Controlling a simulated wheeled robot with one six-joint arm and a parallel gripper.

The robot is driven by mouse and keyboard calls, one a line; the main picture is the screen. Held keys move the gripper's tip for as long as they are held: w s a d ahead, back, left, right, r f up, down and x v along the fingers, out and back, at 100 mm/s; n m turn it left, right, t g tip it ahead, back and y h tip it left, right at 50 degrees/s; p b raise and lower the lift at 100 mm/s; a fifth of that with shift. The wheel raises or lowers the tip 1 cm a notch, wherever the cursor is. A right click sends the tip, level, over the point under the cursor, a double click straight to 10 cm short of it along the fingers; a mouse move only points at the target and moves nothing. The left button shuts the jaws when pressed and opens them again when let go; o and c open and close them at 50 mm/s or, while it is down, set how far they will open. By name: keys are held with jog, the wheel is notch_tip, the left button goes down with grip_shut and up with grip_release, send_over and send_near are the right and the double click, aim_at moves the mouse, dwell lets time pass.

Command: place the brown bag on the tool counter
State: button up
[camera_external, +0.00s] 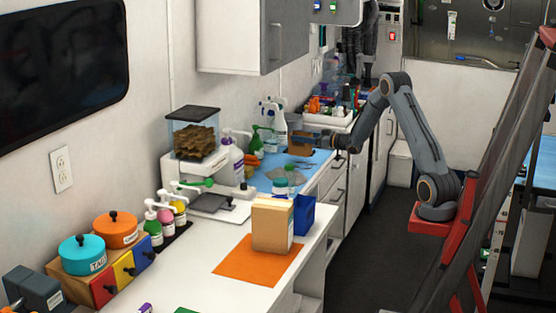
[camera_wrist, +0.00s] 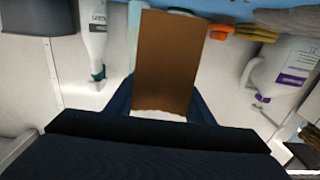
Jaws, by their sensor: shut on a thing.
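The brown bag (camera_external: 300,145) is at the far part of the counter, over the blue mat (camera_external: 262,178). In the wrist view the brown bag (camera_wrist: 167,60) is a plain brown panel between dark fingers. My gripper (camera_external: 322,141) is shut on it; the gripper also shows in the wrist view (camera_wrist: 162,104). I cannot tell whether the bag's underside touches the counter. The white counter (camera_external: 235,285) runs toward the camera; which stretch is the tool counter is not marked.
Spray bottles (camera_external: 273,126) stand behind the bag, and a white tray of supplies (camera_external: 328,117) lies beyond it. A white scale (camera_external: 205,185) with a treat-filled bin is nearer. A tan bag (camera_external: 272,226) and a blue box (camera_external: 304,214) stand near the orange mat (camera_external: 240,262).

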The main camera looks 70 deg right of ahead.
aim_at(301, 144)
jog(key=shift+f, duration=1.75)
jog(key=o, duration=1.3)
jog(key=shift+f, duration=0.1)
jog(key=shift+o, duration=0.2)
jog(key=shift+s, duration=0.2)
jog(key=s, duration=1.1)
jog(key=shift+s, duration=0.35)
